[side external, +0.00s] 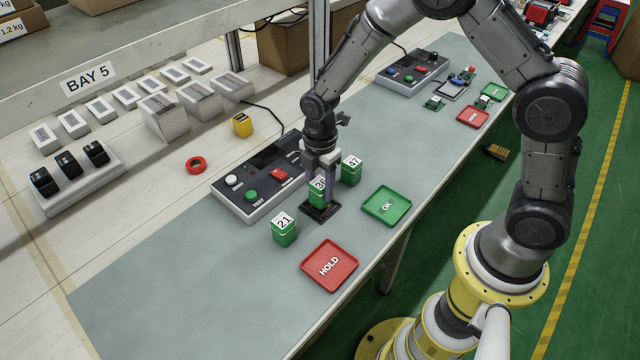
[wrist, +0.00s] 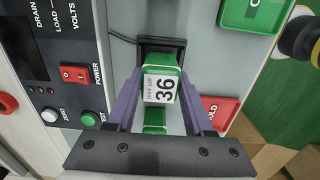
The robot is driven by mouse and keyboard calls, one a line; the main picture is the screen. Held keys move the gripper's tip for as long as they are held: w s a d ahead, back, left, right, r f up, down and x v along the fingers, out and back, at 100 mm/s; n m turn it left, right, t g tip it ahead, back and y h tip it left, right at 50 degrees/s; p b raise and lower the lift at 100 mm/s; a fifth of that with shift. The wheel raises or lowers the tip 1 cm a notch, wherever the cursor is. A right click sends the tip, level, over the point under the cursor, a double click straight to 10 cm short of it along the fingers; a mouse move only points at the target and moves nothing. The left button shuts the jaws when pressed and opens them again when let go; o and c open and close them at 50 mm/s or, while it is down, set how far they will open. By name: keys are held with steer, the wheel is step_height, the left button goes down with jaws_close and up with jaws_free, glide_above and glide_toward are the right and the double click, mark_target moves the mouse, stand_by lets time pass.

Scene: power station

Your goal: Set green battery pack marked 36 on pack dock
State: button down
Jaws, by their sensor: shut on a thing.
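My gripper (side external: 320,178) is shut on the green battery pack marked 36 (side external: 316,192), which has a white label on top. In the wrist view the pack (wrist: 160,87) sits upright between the fingers, its label facing the camera. The black pack dock (side external: 323,213) lies directly below and beside the pack in the side view. In the wrist view the dock (wrist: 172,43) shows partly past the pack's far side. I cannot tell whether the pack touches the dock. The pack hides part of the dock.
Pack 21 (side external: 284,230) and pack 47 (side external: 351,170) stand on either side. The tester box (side external: 245,205) is left of the dock. The green OK tray (side external: 387,205) is to the right, the red HOLD tray (side external: 330,266) in front. The mat's left part is clear.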

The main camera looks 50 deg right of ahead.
steer(key=shift+f, duration=0.7)
steer(key=shift+c, duration=1)
jaws_free()
step_height(320, 180, up, 21)
steer(key=s+d+t, duration=0.1)
steer(key=d+t, duration=0.1)
steer(key=s+d+r+m+t, duration=0.2)
steer(key=s+r+m, duration=0.2)
steer(key=s+r, duration=0.4)
steer(key=s+d+f+m+t, duration=0.1)
steer(key=s+d+f+m, duration=0.1)
steer(key=s+m, duration=1.1)
steer(key=shift+s+f+m+t, duration=0.3)
steer(key=shift+f+m, duration=0.05)
steer(key=shift+m, duration=0.15)
